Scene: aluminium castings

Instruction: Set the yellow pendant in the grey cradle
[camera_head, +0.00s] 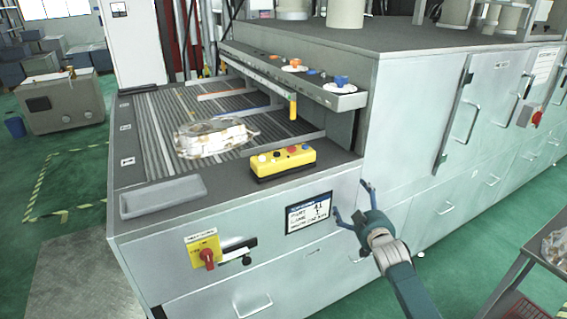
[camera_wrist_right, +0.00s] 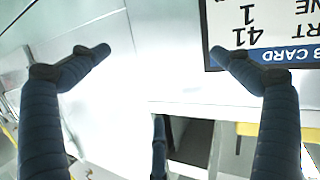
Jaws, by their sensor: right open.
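The yellow pendant (camera_head: 284,168), a box with coloured buttons on top, lies on the front ledge of the machine. The grey cradle (camera_head: 160,199), a shallow open tray, sits on the same ledge to its left, with nothing in it. My right gripper (camera_head: 352,198) is open and empty, in front of the machine, below and right of the pendant. Its spread fingers also show in the right wrist view (camera_wrist_right: 160,50), facing the machine's metal front. I cannot make out the pendant in that view. My left gripper is not in view.
A pale casting (camera_head: 214,137) lies on the ribbed conveyor behind the ledge. A yellow hanging piece (camera_head: 293,107) is under the overhead rail (camera_head: 290,77). A job card (camera_head: 309,212) and red switch (camera_head: 208,256) are on the front panel. A metal cart (camera_head: 520,290) stands at right.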

